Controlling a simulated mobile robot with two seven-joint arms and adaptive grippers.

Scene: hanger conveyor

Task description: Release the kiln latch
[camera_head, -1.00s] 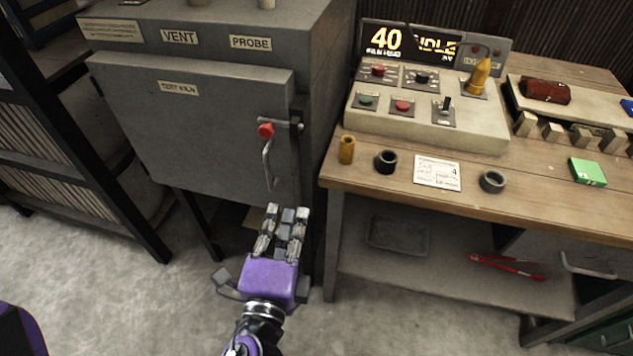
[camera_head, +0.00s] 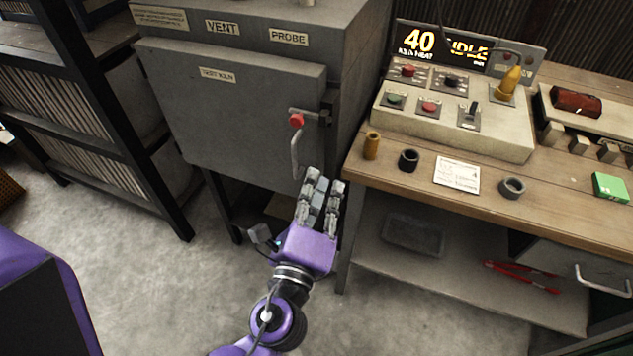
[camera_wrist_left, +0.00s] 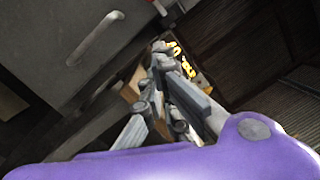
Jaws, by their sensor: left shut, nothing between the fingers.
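The grey test kiln (camera_head: 225,105) stands left of the bench with its door closed. Its latch (camera_head: 296,150) is a metal handle hanging down at the door's right edge, with a red knob (camera_head: 296,120) at its top. My left gripper (camera_head: 324,182) is shut and empty, its fingers pointing up just below and right of the handle's lower end. In the head view they look close to the handle, but I cannot tell whether they touch. In the left wrist view the gripper (camera_wrist_left: 170,75) is right of a metal bar handle (camera_wrist_left: 97,37) on a grey panel. My right gripper is not in view.
The wooden bench (camera_head: 390,185) stands on the right, its edge near my left gripper. It carries a control panel (camera_head: 455,125), a brass cylinder (camera_head: 371,146), dark rings, a card (camera_head: 457,174) and a green box (camera_head: 610,187). A dark rack (camera_head: 150,170) stands left. Floor in front is clear.

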